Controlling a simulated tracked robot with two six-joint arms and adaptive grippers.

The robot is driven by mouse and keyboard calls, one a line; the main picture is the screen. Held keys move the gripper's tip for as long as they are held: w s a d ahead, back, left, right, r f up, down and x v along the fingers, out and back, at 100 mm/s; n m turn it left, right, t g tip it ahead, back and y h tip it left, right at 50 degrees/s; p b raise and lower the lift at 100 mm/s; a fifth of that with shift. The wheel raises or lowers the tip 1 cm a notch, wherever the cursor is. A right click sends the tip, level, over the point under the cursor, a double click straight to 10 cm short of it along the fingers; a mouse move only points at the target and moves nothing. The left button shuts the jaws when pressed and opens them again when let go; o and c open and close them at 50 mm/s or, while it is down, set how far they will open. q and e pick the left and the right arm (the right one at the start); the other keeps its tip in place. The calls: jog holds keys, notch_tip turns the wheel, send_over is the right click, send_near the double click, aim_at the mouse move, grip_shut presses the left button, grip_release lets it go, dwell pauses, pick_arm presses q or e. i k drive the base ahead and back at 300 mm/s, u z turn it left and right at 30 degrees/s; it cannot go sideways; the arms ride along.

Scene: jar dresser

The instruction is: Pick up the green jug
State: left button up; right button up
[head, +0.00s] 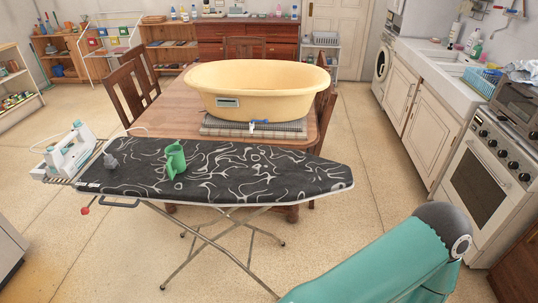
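The green jug (176,161) stands upright on the black ironing board (285,182) with a white swirl pattern, left of its middle. Nothing touches the jug. A teal link of my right arm shows at the lower right, well apart from the jug. Neither of my grippers is in view.
Behind the board, a large yellow tub (257,88) stands on a wooden table (178,105). A stove (485,180) stands right; floor (110,250) is clear in front.

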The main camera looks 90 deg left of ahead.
aim_at(174, 164)
jog(key=u, duration=0.3)
jog(key=i, duration=0.3)
jog(key=u, duration=2.35)
jog(key=i, duration=0.2)
jog(key=u, duration=1.9)
jog(key=i, duration=1.15)
jog(key=z, duration=0.8)
